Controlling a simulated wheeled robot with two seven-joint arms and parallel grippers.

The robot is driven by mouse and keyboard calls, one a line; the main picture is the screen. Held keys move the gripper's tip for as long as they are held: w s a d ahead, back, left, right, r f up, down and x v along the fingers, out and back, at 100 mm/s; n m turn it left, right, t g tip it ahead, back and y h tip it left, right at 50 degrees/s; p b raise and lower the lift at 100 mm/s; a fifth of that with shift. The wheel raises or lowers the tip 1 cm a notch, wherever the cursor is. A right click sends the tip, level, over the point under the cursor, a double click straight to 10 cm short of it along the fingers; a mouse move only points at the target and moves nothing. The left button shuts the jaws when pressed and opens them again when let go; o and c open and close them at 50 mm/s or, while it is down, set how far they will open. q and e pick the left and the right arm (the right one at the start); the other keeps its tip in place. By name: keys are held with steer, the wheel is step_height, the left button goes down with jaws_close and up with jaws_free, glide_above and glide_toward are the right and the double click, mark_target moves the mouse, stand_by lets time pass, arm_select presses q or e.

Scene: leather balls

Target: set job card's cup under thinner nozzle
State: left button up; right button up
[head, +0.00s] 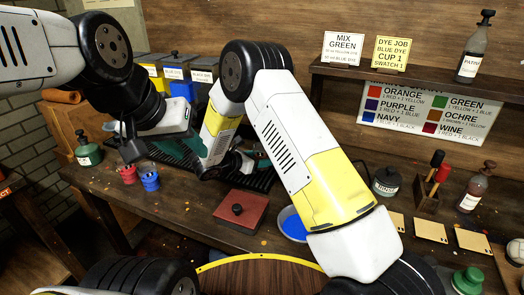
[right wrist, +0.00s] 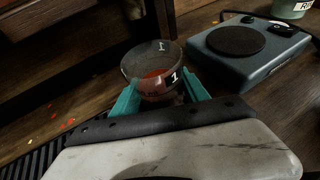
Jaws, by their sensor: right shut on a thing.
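My right gripper (right wrist: 158,100) is shut on a clear cup (right wrist: 150,66) marked 1, with teal fingers on either side of it. The cup is upright or nearly so and looks reddish-brown inside; I cannot tell whether that is content or the bench seen through it. In the head view my right gripper (head: 258,162) is mostly behind my own arm, and the cup is hidden there. My left gripper (head: 165,148) is over the back left of the bench, its jaws unclear. The job card (head: 390,52) is yellow and reads blue dye, cup 1, swatch 1. I cannot make out the thinner nozzle.
A grey device with a round dark plate (right wrist: 245,42) stands right of the cup. Red (head: 127,174) and blue (head: 150,179) pots, a dark red box (head: 241,211) and a blue dish (head: 291,224) are on the bench. Labelled dye containers (head: 174,72) stand behind.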

steer(key=shift+f, duration=0.2)
steer(key=o, duration=1.5)
steer(key=shift+f, duration=0.1)
steer(key=shift+c, duration=0.2)
